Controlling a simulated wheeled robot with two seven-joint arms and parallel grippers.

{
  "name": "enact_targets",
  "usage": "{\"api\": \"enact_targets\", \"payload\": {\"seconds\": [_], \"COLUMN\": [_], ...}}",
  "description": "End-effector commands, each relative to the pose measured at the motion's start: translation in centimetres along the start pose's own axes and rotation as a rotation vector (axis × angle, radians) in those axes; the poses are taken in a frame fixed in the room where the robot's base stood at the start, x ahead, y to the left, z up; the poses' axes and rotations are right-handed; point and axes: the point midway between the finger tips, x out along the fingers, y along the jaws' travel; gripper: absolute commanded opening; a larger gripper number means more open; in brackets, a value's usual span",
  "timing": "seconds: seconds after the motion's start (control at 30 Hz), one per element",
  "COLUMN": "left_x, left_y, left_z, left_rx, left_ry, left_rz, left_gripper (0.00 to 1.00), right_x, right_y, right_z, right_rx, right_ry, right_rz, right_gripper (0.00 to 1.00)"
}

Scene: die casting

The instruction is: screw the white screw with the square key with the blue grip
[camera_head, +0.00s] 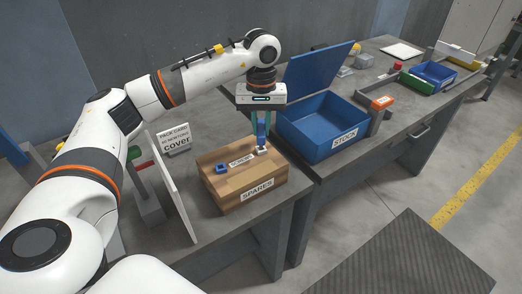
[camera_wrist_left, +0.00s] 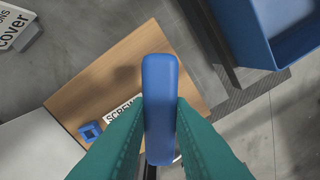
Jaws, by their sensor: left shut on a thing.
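My left gripper (camera_head: 263,133) is above the right part of a wooden block labelled SPARES (camera_head: 257,190). In the left wrist view its teal fingers (camera_wrist_left: 160,130) are shut on the blue grip of the key (camera_wrist_left: 160,90). The key points down at a small white piece (camera_head: 262,150) on the block, which looks like the white screw. The key's tip is mostly hidden, so I cannot tell whether it touches the screw. A small blue square piece with a hole (camera_head: 221,168) lies on the block and also shows in the left wrist view (camera_wrist_left: 90,131). My right gripper is out of view.
An open blue STOCK bin (camera_head: 322,130) with a raised lid stands right of the block. A white panel (camera_head: 172,190) stands upright at its left. A sign reading cover (camera_head: 175,140) is behind. A small orange-topped device (camera_head: 381,105) stands beside the bin.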

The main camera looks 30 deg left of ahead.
Motion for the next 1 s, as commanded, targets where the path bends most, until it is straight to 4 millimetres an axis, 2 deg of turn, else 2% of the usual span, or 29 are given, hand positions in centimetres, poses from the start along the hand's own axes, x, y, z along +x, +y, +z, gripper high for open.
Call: {"api": "enact_targets", "payload": {"seconds": [0.07, 0.27, 0.8, 1.0], "left_x": [0.0, -0.1, -2.9, -2.9], "left_y": [0.0, 0.0, 0.0, 0.0], "left_z": [0.0, 0.0, -0.1, -0.1], "left_rx": [0.008, -0.108, -0.108, -0.108], "left_ry": [-0.001, -0.001, -0.001, -0.001], "left_rz": [0.0, -0.004, -0.004, -0.004], "left_gripper": [0.0, 0.0, 0.0, 0.0], "right_x": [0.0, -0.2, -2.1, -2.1], "right_y": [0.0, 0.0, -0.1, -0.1], "right_z": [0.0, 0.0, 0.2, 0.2], "right_rx": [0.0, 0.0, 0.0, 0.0], "right_ry": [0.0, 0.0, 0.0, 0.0], "right_rz": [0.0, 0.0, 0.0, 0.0], "right_gripper": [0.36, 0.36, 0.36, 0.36]}}
